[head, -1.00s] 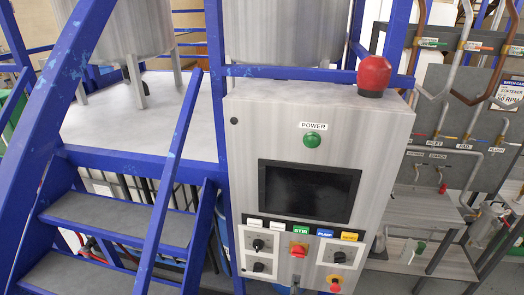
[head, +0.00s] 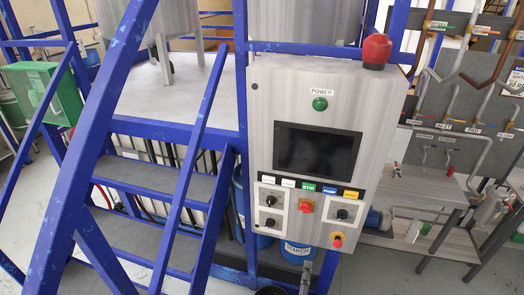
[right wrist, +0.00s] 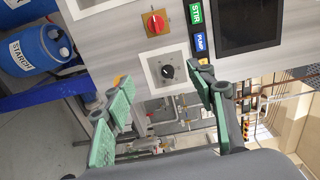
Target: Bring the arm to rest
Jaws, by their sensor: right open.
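My right gripper (right wrist: 163,82) shows in the right wrist view with its two green-padded fingers spread wide and nothing between them. Past the fingers is the lower part of the control panel, with a black selector knob (right wrist: 167,72) in a white square seen between them. I cannot tell the exact gap to the panel. In the head view the grey control cabinet (head: 376,120) stands right of centre, and the right gripper is not clearly visible there. My left gripper is in neither view.
A blue stair frame (head: 100,130) stands left of the cabinet. A red beacon (head: 376,50) tops the cabinet. A blue starch barrel (right wrist: 38,50) stands on the floor; another (head: 297,252) shows below the cabinet. Pipes and a shelf (head: 425,190) are at the right.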

